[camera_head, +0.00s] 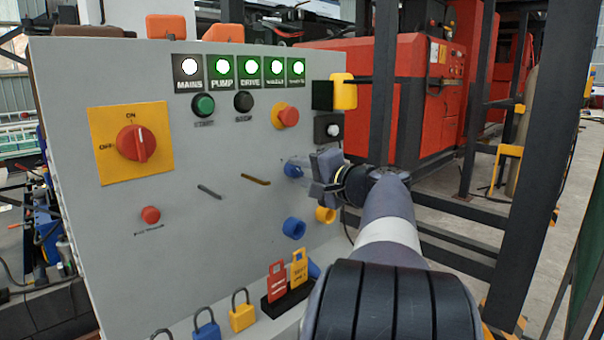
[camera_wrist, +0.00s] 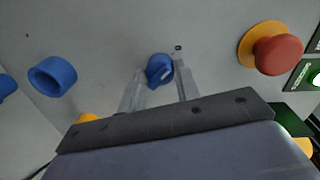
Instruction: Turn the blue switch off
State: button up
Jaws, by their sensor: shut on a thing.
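The blue switch (camera_head: 291,170) is a small round knob on the right part of the grey panel (camera_head: 90,220). In the wrist view the blue switch (camera_wrist: 159,66) shows a raised grip bar with a pale mark, set at a slant. My gripper (camera_head: 303,168) is at the panel, with its pale fingers on either side of the knob. In the wrist view my gripper (camera_wrist: 160,80) has one finger left and one right of the knob and is shut on it. The fingers hide part of the knob's sides.
A red mushroom button on a yellow collar (camera_head: 286,116) sits above the switch. A blue ring (camera_head: 293,228) and a yellow ring (camera_head: 326,215) stick out below. Padlocks (camera_head: 242,312) and tags (camera_head: 278,281) are low on the panel.

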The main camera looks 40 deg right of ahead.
jog(key=shift+r, duration=0.15)
jog(key=o, duration=0.9)
jog(key=shift+o, duration=0.2)
jog(key=s+p, duration=0.1)
jog(key=s, duration=0.9)
jog(key=shift+s+d+r+p, duration=0.25)
jog(key=shift+s+d+p, duration=0.1)
jog(key=shift+s+d, duration=0.05)
jog(key=shift+w, duration=0.15)
jog(key=w, duration=0.3)
jog(key=w+b, duration=0.1)
jog(key=w, duration=0.3)
jog(key=w+a+b, duration=0.1)
jog(key=w, duration=0.2)
jog(key=shift+w+f, duration=0.35)
jog(key=shift+f, duration=0.05)
jog(key=shift+d+p, duration=0.1)
jog(key=shift+p, duration=0.2)
jog(key=shift+s, duration=0.1)
